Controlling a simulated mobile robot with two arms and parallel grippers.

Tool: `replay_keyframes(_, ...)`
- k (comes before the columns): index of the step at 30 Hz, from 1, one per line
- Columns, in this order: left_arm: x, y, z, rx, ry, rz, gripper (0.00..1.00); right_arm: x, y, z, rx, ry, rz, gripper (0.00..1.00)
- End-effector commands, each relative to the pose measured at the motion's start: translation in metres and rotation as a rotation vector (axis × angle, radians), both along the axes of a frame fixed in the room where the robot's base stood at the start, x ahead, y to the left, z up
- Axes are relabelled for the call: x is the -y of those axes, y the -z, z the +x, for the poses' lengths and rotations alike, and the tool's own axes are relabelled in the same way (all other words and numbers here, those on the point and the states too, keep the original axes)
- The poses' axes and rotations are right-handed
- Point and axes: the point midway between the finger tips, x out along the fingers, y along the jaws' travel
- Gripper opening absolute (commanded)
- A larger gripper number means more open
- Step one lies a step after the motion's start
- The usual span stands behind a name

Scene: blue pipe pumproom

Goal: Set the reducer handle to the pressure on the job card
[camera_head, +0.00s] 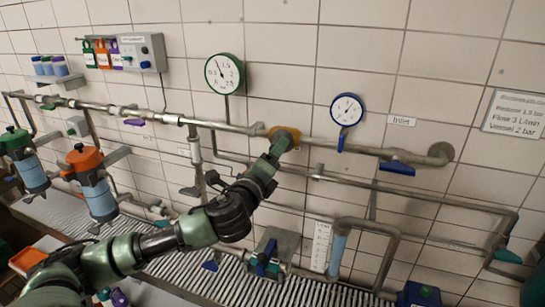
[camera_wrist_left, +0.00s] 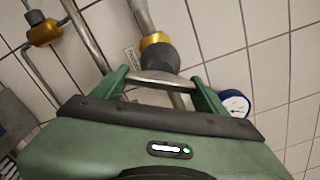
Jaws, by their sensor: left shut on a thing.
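The reducer (camera_head: 285,133), a brass-orange body on the upper pipe, sits partly behind my left gripper (camera_head: 270,160). In the left wrist view my left gripper (camera_wrist_left: 163,90) is shut on the grey reducer handle (camera_wrist_left: 155,78), a bar below a dark body with a brass ring. The green-rimmed gauge (camera_head: 224,73) is up and left of the reducer; its needle points up and left, between the 0.5 and 1.5 marks. The job card (camera_head: 514,114) hangs at the right; its blurred lines seem to read 1.5 bar, Flow 3 L/min and Vessel 2 bar. My right gripper is not in view.
A blue-rimmed gauge (camera_head: 347,109) and a blue valve handle (camera_head: 397,168) are right of the reducer. Two filter housings, one orange-topped (camera_head: 86,157), stand left. A grey box (camera_head: 142,52) with coloured tags is upper left. Lower pipes run below, over a ribbed grating (camera_head: 200,273).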

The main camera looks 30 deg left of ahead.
Motion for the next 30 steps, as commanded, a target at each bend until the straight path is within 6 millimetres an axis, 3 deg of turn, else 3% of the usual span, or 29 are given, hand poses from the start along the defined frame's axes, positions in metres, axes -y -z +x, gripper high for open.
replay_keyframes(5, 0.001, 0.003, 0.000, -0.005, 0.001, -0.002, 0.32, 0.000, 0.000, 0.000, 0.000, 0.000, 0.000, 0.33)
replay_keyframes(6, 0.001, 0.003, 0.000, -0.005, 0.001, -0.002, 0.81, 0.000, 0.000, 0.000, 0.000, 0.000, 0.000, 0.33)
replay_keyframes(8, 0.001, 0.003, 0.000, -0.005, 0.001, -0.002, 0.95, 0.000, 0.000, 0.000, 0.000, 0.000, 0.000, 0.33)
replay_keyframes(19, 0.001, 0.003, -0.004, -0.002, 0.001, -0.001, 0.95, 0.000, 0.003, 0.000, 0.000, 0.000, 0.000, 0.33)
replay_keyframes(30, 0.015, 0.006, -0.059, -0.004, 0.002, 0.000, 0.95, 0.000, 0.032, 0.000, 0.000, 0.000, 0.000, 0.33)
